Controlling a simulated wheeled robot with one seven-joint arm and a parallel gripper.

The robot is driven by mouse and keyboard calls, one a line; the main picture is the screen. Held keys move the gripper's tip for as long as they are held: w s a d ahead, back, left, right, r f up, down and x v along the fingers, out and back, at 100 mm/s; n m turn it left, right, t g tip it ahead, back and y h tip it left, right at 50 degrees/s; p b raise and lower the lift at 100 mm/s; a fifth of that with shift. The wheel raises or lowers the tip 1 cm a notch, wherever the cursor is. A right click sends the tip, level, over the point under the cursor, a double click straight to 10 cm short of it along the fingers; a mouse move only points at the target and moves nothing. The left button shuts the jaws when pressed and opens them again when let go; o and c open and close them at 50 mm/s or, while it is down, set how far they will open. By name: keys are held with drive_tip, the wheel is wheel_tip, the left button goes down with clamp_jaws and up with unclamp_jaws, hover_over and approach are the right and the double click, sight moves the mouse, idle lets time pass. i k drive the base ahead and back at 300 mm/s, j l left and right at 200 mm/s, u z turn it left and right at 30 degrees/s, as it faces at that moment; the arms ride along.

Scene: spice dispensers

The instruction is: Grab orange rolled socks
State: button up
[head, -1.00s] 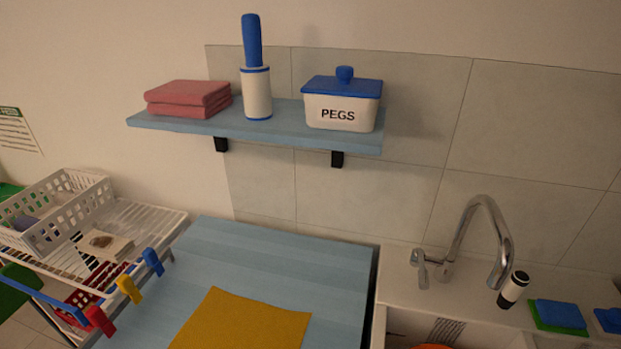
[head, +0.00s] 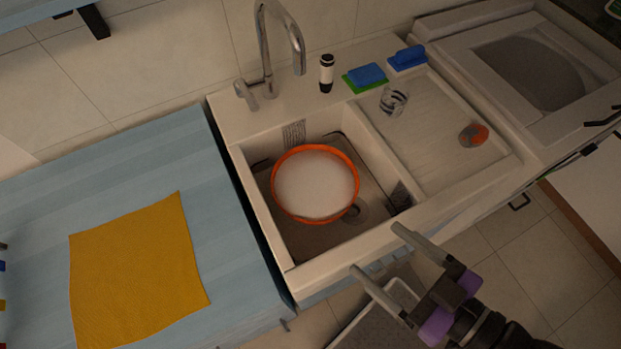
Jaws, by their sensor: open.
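A small round orange and grey bundle (head: 473,135), which looks like the orange rolled socks, lies on the ribbed drainboard to the right of the sink basin. My gripper (head: 377,248) is open and empty in front of the sink's front edge. Its two grey fingers point up and left towards the basin. The bundle is up and to the right of it, well apart, and nothing covers it.
An orange-rimmed tub (head: 315,183) with whitish contents sits in the sink basin. A clear glass (head: 394,100) stands on the drainboard. A tap (head: 266,50), a black-and-white bottle (head: 326,74) and a blue sponge (head: 367,74) are behind. A yellow cloth (head: 137,275) lies left.

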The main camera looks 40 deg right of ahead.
sight(474, 136)
drive_tip(key=z, duration=1.35)
